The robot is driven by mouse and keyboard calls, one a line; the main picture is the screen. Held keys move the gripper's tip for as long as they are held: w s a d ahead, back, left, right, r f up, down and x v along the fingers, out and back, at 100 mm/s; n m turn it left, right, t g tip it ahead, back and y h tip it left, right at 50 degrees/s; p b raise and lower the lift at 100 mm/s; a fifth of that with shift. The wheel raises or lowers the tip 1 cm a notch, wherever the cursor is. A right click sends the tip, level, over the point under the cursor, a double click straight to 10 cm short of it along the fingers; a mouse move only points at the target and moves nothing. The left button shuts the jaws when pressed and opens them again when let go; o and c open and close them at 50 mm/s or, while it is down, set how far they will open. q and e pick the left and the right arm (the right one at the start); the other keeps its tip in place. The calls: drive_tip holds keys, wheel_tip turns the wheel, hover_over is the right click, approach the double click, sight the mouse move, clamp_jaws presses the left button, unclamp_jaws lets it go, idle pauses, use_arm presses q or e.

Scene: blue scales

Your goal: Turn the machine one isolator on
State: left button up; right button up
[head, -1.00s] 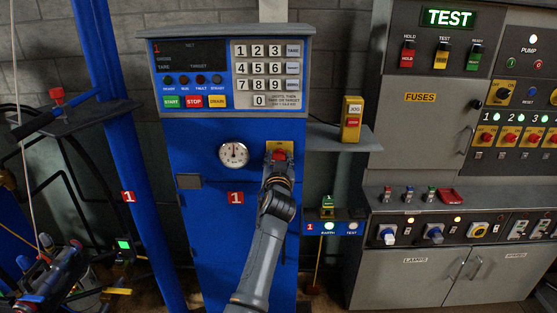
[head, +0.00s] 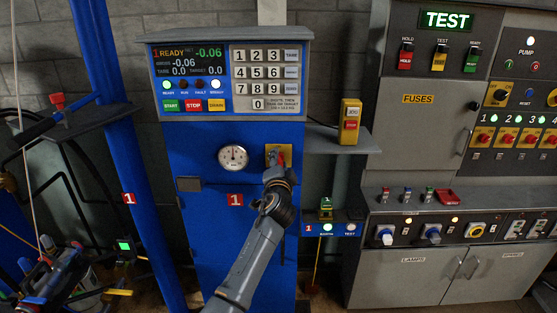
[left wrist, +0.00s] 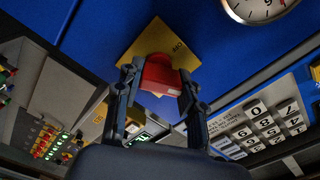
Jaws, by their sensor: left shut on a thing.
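The machine one isolator has a red knob (left wrist: 160,76) on a yellow plate (left wrist: 150,42) on the blue front of machine one. In the head view the yellow plate (head: 271,150) sits right of the round gauge, with the knob mostly hidden behind my gripper. My left gripper (head: 279,164) is at the knob; in the left wrist view its two fingers (left wrist: 158,88) lie on either side of it, shut on it. The machine display (head: 188,60) is lit, reading "READY" and -0.06, with the ready lamp (head: 168,85) glowing. My right gripper is not in view.
A keypad (head: 266,75) is above the isolator and the gauge (head: 233,157) to its left. A shelf (head: 342,142) with a yellow jog box (head: 350,122) juts out at the right. The grey fuse cabinet (head: 420,120) stands further right.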

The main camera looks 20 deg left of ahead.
use_arm(q)
drive_tip(key=m+p, duration=0.1)
drive_tip(key=m, duration=0.4)
drive_tip(key=shift+r+p, duration=0.1)
drive_tip(key=shift+p, duration=0.25)
drive_tip(key=shift+m, duration=0.3)
drive_tip(key=o, duration=0.9)
drive_tip(key=shift+c, duration=0.2)
drive_tip(key=o, duration=0.3)
drive_tip(key=shift+w, duration=0.1)
drive_tip(key=shift+a, duration=0.1)
